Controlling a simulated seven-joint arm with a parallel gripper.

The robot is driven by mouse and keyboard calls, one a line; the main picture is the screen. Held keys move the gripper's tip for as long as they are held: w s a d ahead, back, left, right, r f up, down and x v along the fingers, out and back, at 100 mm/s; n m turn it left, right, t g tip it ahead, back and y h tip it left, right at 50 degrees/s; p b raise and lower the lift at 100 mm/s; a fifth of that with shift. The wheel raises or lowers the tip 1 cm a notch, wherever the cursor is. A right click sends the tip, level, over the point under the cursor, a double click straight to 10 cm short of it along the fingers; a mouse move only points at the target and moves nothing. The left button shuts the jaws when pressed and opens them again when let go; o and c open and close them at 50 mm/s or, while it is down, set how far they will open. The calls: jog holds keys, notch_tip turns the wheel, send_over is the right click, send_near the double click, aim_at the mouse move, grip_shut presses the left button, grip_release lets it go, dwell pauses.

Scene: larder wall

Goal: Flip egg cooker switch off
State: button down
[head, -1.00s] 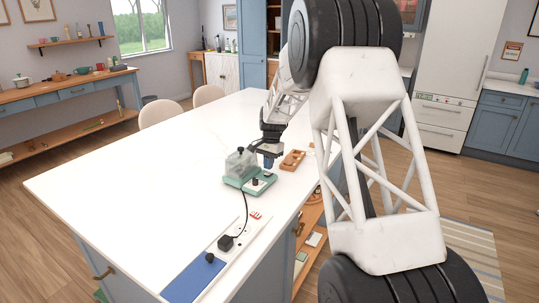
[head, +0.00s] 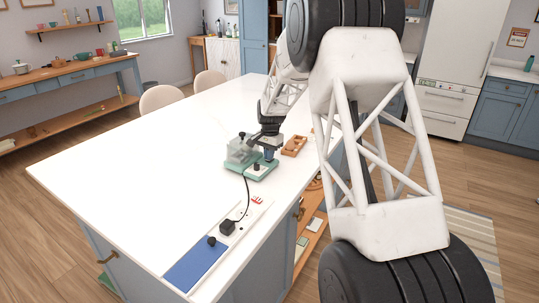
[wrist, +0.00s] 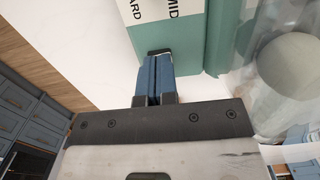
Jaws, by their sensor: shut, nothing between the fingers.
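The egg cooker has a teal base (head: 262,171) and a clear lid (head: 240,150), and stands on the white island. A dark knob shows on its pale front panel. In the wrist view its teal base (wrist: 205,25) carries a white label with partly cut-off lettering, "ARD" and "MID". A pale egg (wrist: 290,62) shows through the clear lid at the right. My gripper (head: 269,155) is over the right end of the base. Its blue fingers (wrist: 155,62) are shut and empty, with the tips at a small dark slot-like part on the base. The fingers partly hide it, so its position is unclear.
A cord runs from the cooker to a power strip with a black plug (head: 227,227) and red switches (head: 257,200). A blue panel (head: 195,264) lies at the near corner. A wooden holder (head: 293,146) is behind right. The island's left side is clear.

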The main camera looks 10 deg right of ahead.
jog(key=shift+s+a+f+t+h, duration=0.2)
jog(key=shift+s+f+t+h, duration=0.05)
jog(key=shift+f+t+h, duration=0.3)
jog(key=shift+s+f, duration=0.2)
jog(key=shift+f, duration=0.2)
jog(key=shift+a+f, duration=0.1)
jog(key=shift+w, duration=0.1)
jog(key=shift+w+d+r, duration=0.2)
jog(key=shift+w+d, duration=0.25)
jog(key=shift+d, duration=0.4)
jog(key=shift+r, duration=0.1)
jog(key=s+a+r, duration=0.1)
jog(key=r, duration=0.6)
jog(key=s+a+r, duration=0.1)
jog(key=a+r, duration=0.1)
jog(key=r, duration=0.6)
jog(key=shift+s+a, duration=0.15)
jog(key=shift+a, duration=0.15)
